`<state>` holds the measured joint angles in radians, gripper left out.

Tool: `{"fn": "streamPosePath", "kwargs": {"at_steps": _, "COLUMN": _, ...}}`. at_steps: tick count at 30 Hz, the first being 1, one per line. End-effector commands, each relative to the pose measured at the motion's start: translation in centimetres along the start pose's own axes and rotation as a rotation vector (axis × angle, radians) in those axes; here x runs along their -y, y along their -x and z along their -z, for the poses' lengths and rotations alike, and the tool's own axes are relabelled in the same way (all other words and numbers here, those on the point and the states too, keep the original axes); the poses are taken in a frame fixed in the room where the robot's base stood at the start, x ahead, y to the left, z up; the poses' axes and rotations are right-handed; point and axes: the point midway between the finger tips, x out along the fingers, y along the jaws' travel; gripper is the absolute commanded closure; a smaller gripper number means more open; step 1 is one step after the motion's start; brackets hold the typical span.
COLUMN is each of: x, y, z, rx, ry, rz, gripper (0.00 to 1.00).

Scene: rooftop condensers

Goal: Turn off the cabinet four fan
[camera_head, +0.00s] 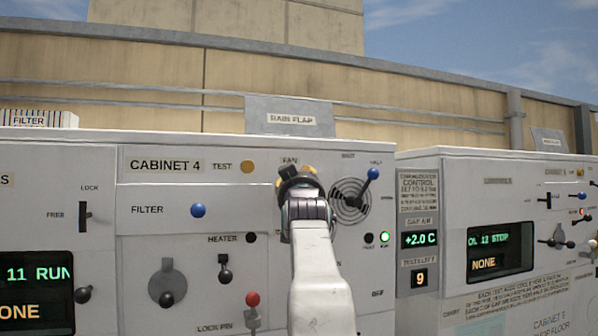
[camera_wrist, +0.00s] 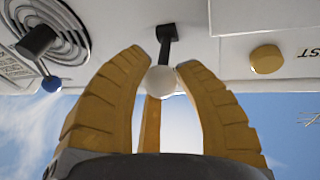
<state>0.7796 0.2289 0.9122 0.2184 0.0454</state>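Cabinet 4 (camera_head: 165,165) stands in front of me, with its FAN label (camera_head: 290,160) above my gripper (camera_head: 298,178). In the wrist view, the fan lever is a black stem (camera_wrist: 167,42) with a white ball knob (camera_wrist: 160,80). My gripper's yellow fingers (camera_wrist: 163,65) curve in on both sides of this knob and appear to touch it. A third finger shows behind. In the head view my gripper and arm hide the fan lever. A green lamp (camera_head: 384,237) is lit at the panel's right, beside a dark one (camera_head: 368,238).
A blue-knobbed lever (camera_head: 373,174) stands by the round vent (camera_head: 350,203), close right of my gripper. A yellow TEST button (camera_head: 247,166), blue FILTER knob (camera_head: 198,210), heater lever (camera_head: 225,268) and red-knobbed lock pin (camera_head: 253,299) are left of my arm. Cabinet 5 (camera_head: 450,180) stands right.

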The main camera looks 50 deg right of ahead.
Motion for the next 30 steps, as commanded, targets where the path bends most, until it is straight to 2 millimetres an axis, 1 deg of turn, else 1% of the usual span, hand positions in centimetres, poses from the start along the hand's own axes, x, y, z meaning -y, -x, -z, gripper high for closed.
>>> {"fn": "streamPosePath", "kwargs": {"at_steps": 1, "x": 0.0, "y": 0.0, "z": 0.0, "rx": -0.001, "ry": 0.0, "rz": 0.0, "gripper": 0.65}}
{"fn": "streamPosePath", "kwargs": {"at_steps": 6, "x": 0.0, "y": 0.0, "z": 0.0, "rx": 0.0, "ry": 0.0, "rz": 0.0, "gripper": 0.5}}
{"fn": "streamPosePath", "kwargs": {"at_steps": 8, "x": 0.0, "y": 0.0, "z": 0.0, "rx": 0.0, "ry": 0.0, "rz": 0.0, "gripper": 0.46}}
{"fn": "streamPosePath", "kwargs": {"at_steps": 16, "x": 0.0, "y": 0.1, "z": 0.0, "rx": 0.0, "ry": 0.0, "rz": 0.0, "gripper": 0.46}}
{"fn": "streamPosePath", "kwargs": {"at_steps": 20, "x": 0.0, "y": 0.5, "z": 0.1, "rx": 0.001, "ry": 0.0, "rz": 0.0, "gripper": 0.46}}
{"fn": "streamPosePath", "kwargs": {"at_steps": 26, "x": 0.0, "y": 2.1, "z": 0.1, "rx": 0.001, "ry": 0.0, "rz": 0.0, "gripper": 0.46}}
{"fn": "streamPosePath", "kwargs": {"at_steps": 30, "x": 0.0, "y": 4.0, "z": 0.2, "rx": 0.0, "ry": 0.0, "rz": 0.0, "gripper": 0.46}}
